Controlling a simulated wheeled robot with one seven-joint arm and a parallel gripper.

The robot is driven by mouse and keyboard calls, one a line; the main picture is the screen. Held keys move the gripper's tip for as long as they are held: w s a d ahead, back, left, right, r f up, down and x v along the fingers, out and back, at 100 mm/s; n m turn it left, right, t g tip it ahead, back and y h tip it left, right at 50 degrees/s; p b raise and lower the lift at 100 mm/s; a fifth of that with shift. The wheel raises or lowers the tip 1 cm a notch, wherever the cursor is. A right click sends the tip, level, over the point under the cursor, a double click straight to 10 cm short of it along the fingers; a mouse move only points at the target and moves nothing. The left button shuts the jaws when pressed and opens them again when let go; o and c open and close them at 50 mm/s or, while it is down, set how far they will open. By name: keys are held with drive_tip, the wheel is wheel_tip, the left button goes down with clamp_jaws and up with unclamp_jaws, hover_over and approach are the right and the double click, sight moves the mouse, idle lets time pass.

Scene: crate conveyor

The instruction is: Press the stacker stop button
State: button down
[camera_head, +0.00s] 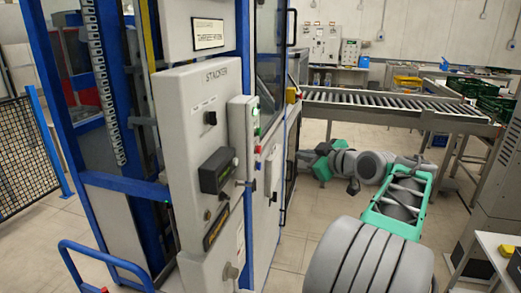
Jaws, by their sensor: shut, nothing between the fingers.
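The stacker cabinet (185,110) is a light grey panel marked "STACKER" at centre left. A narrow grey button box (238,125) is fixed along its right edge. On the box's side face are a green button (257,131) and, below it, a small red button (257,149), which looks like the stop button; its label is too small to read. My arm reaches left from the lower right. My gripper (304,156), at its left end, is small, shut and empty. In the picture it is right of the red button and apart from it.
A roller conveyor (385,103) runs behind my arm, with green crates (488,103) at the right. A blue rail (100,258) stands at the lower left. A grey cabinet (497,190) and white table (500,255) are at the right. Floor shows between stacker and arm.

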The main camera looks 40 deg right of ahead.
sight(260, 150)
drive_tip(key=w+a, duration=0.5)
drive_tip(key=w, duration=0.2)
drive_tip(key=shift+a+b, duration=0.25)
drive_tip(key=shift+b, duration=0.15)
idle(1.9)
drive_tip(key=shift+w+a+b, duration=0.25)
drive_tip(key=shift+w+b, duration=0.15)
drive_tip(key=shift+b, duration=0.05)
drive_tip(key=shift+w+a+b, duration=0.3)
idle(0.8)
drive_tip(key=shift+s+d, duration=0.5)
drive_tip(key=shift+s, duration=0.15)
